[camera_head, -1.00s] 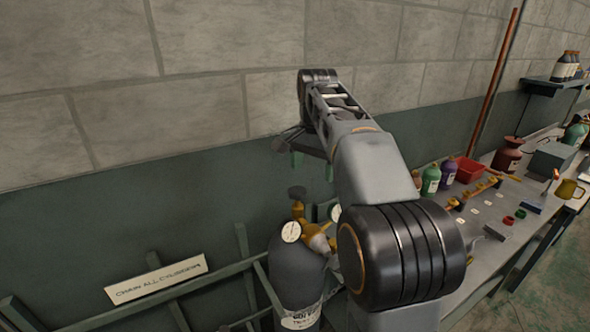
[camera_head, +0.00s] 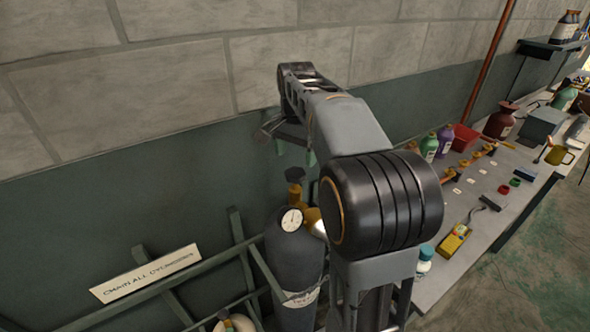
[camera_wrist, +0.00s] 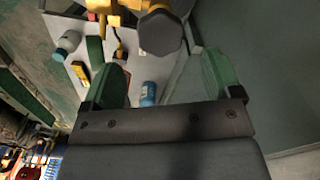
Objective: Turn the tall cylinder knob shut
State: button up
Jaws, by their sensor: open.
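The tall cylinder (camera_head: 295,250) is dark grey and stands upright by the wall, with a white label and a round gauge (camera_head: 291,219) near its top. Its dark knob (camera_head: 295,174) tops a brass-coloured valve (camera_head: 296,192). In the wrist view the knob (camera_wrist: 160,33) is a dark faceted disc, just beyond the fingertips and roughly midway between them. My gripper (camera_head: 295,153) has green fingers, spread apart and empty, above the knob; they also show in the wrist view (camera_wrist: 156,62). I see no contact with the knob. My arm partly hides the valve's right side.
A green rail rack (camera_head: 160,290) with a white sign (camera_head: 147,273) is left of the cylinder. A shorter, pale-topped cylinder (camera_head: 237,323) sits low in front. The bench (camera_head: 470,270) at right holds bottles, a red bin (camera_head: 464,138) and a yellow meter (camera_head: 455,239). The wall is close behind.

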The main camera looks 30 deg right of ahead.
aim_at(296, 172)
jog(key=shift+f, duration=2.7)
jog(key=shift+c, duration=0.2)
jog(key=c, duration=0.9)
